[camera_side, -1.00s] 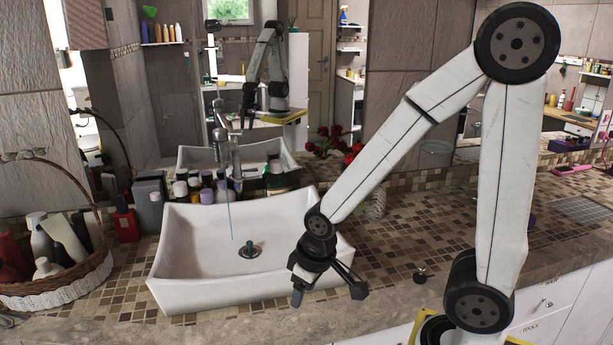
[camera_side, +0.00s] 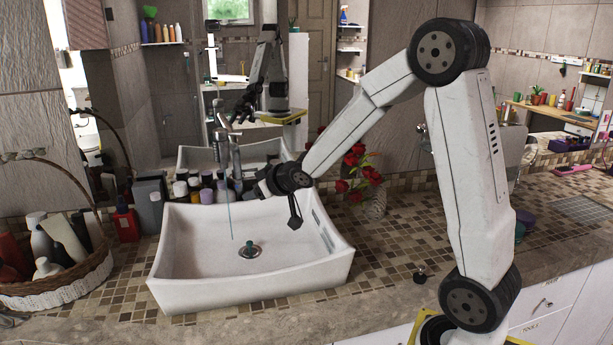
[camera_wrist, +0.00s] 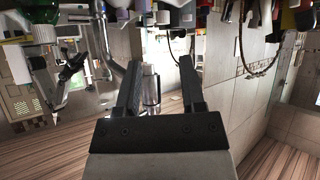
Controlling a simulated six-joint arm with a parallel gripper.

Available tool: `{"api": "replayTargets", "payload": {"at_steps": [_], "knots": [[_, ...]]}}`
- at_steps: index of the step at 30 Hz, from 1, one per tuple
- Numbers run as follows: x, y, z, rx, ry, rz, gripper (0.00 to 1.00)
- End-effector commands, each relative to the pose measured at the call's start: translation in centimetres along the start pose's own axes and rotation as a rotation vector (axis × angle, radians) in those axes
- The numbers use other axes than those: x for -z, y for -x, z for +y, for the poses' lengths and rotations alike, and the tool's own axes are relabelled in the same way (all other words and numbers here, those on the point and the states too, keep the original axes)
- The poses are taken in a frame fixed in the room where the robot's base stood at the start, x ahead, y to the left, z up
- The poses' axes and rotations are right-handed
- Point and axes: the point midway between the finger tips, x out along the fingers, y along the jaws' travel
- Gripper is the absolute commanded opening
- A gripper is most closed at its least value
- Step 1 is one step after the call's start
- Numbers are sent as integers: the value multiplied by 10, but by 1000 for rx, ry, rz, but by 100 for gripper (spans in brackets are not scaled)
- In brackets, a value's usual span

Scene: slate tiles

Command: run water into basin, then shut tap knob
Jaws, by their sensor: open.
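The white basin (camera_side: 185,250) stands on the mosaic counter, with a dark stopper (camera_side: 250,250) at its bottom. The metal tap (camera_side: 222,145) rises behind it. A thin stream of water (camera_side: 229,215) falls from the tap into the basin; I cannot tell how much has collected. My gripper (camera_side: 276,207) is open above the basin's back right part, to the right of the tap. In the wrist view, my gripper's two fingers (camera_wrist: 158,70) are apart, with a shiny metal cylinder (camera_wrist: 151,88), seemingly part of the tap, seen between them. I cannot make out the tap knob clearly.
Several bottles (camera_side: 180,190) stand close behind the basin. A wicker basket of bottles (camera_side: 95,285) is at the left. Red flowers (camera_side: 352,160) stand behind my arm. A small dark object (camera_side: 420,276) is on the counter right of the basin, where the tiles are mostly clear.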

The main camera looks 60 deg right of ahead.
Motion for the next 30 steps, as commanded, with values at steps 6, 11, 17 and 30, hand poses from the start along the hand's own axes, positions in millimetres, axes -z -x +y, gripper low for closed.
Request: {"api": "replayTargets", "payload": {"at_steps": [6,11,17,30], "knots": [[64,-18,49,62,36,271,51],[95,-18,73,157,95,427,51],[114,-8,93,322,193,560,51],[111,10,106,532,293,626,51]]}}
